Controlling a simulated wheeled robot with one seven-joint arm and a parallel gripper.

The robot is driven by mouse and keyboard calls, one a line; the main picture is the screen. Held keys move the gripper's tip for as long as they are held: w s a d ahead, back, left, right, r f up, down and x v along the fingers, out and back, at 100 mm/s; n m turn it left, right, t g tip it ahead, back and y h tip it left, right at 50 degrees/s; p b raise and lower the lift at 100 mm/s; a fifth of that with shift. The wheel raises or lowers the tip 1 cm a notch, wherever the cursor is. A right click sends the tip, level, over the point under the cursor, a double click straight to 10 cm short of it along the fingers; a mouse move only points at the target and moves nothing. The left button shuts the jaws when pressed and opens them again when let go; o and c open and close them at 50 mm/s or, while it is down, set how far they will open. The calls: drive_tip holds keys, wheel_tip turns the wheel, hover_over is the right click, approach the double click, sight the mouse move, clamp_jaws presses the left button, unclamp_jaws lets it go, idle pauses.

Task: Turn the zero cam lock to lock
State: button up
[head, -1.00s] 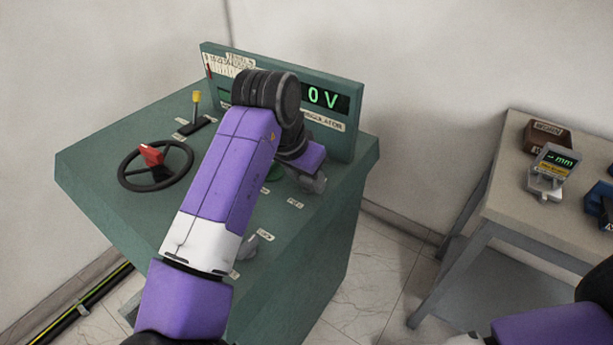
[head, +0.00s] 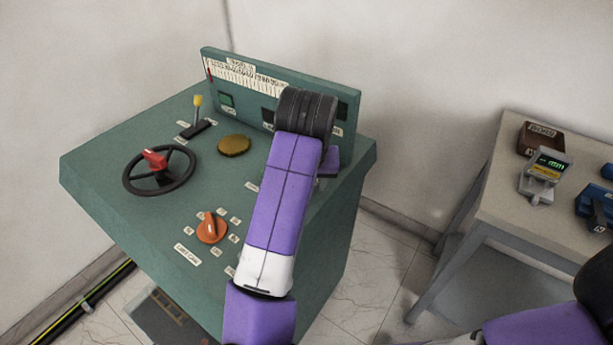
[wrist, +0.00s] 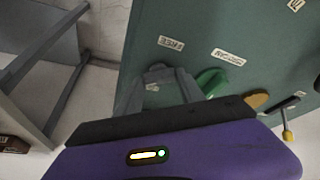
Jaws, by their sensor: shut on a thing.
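My gripper's grey fingers (wrist: 162,74) are down at the panel, just left of the visible green part. In the head view my arm hides the knob and the fingers.
The console panel (head: 110,165) carries a black handwheel (head: 130,182), a yellow-tipped lever (head: 197,103), a gold button (head: 234,145) and an orange knob (head: 211,228). A display board stands along the back. A side table (head: 490,205) with instruments is at the right.

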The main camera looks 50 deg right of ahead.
drive_tip(key=n+p, duration=0.1)
drive_tip(key=n, duration=0.1)
drive_tip(key=n+t+y+p, duration=0.1)
drive_tip(key=n, duration=0.1)
drive_tip(key=shift+s+d+r+n+p, duration=0.2)
drive_tip(key=shift+n+p, duration=0.1)
drive_tip(key=shift+p, duration=0.05)
drive_tip(key=n+y+p, duration=0.1)
drive_tip(key=n+p, duration=0.1)
drive_tip(key=p, duration=0.1)
drive_tip(key=shift+r+n, duration=0.1)
drive_tip(key=shift+n, duration=0.2)
drive_tip(key=n+y+p, duration=0.1)
drive_tip(key=n+p, duration=0.1)
drive_tip(key=p, duration=0.2)
drive_tip(key=shift+n+t, duration=0.3)
drive_tip(key=shift+n, duration=0.1)
drive_tip(key=shift+f+n+y+p, duration=0.2)
drive_tip(key=shift+n+y+p, duration=0.3)
drive_tip(key=shift+p, duration=0.4)
drive_tip(key=shift+f, duration=0.1)
drive_tip(key=shift+w, duration=0.1)
drive_tip(key=o, duration=1.4)
drive_tip(key=shift+c, duration=0.2)
